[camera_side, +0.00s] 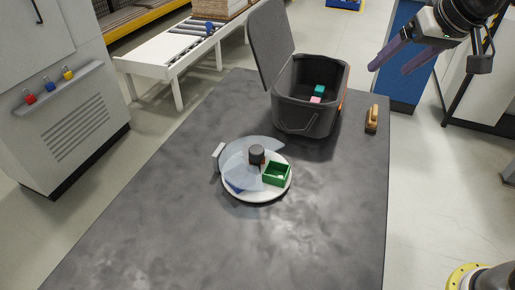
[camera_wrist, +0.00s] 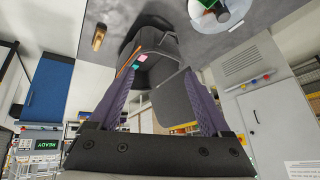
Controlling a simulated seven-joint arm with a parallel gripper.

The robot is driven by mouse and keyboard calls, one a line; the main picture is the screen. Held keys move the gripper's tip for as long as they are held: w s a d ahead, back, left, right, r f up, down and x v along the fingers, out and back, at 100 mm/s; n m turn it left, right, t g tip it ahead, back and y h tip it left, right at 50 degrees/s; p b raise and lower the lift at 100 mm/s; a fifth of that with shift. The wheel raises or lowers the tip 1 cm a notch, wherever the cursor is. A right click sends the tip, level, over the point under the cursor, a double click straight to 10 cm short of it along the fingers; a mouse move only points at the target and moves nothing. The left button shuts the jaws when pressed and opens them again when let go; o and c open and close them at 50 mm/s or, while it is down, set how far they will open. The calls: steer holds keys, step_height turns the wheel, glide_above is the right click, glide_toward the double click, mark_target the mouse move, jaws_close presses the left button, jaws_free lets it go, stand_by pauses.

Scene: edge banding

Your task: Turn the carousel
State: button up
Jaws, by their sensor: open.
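The carousel (camera_side: 258,193) is a round white turntable on the dark table. A dark knob (camera_side: 257,151) stands at its middle, and a clear cover hangs over its back and left part, with a pale tab (camera_side: 218,151) at the left edge. A green open box (camera_side: 277,174) sits on its right side, in the uncovered part. A blue item (camera_side: 235,185) shows under the cover at the front left. The carousel also shows in the wrist view (camera_wrist: 207,20), cut off at the top. My gripper (camera_side: 387,62) is open and empty, high at the upper right, well away from the carousel.
A dark lidded bin (camera_side: 308,115) stands open behind the carousel, with a teal block (camera_side: 319,90) and a pink block (camera_side: 315,100) inside. A wooden-handled brush (camera_side: 372,119) lies near the table's right edge. The front of the table (camera_side: 200,245) is clear.

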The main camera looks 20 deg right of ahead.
steer(key=w+a+f+n, duration=0.1)
steer(key=w+a+f, duration=0.4)
steer(key=w+a, duration=0.45)
steer(key=n+g, duration=0.2)
glide_above(257, 150)
steer(key=s, duration=0.5)
step_height(257, 150, down, 10)
steer(key=x, duration=1.3)
steer(key=shift+s+a+f, duration=0.1)
steer(key=shift+s+f, duration=0.05)
steer(key=shift+s, duration=0.15)
jaws_close()
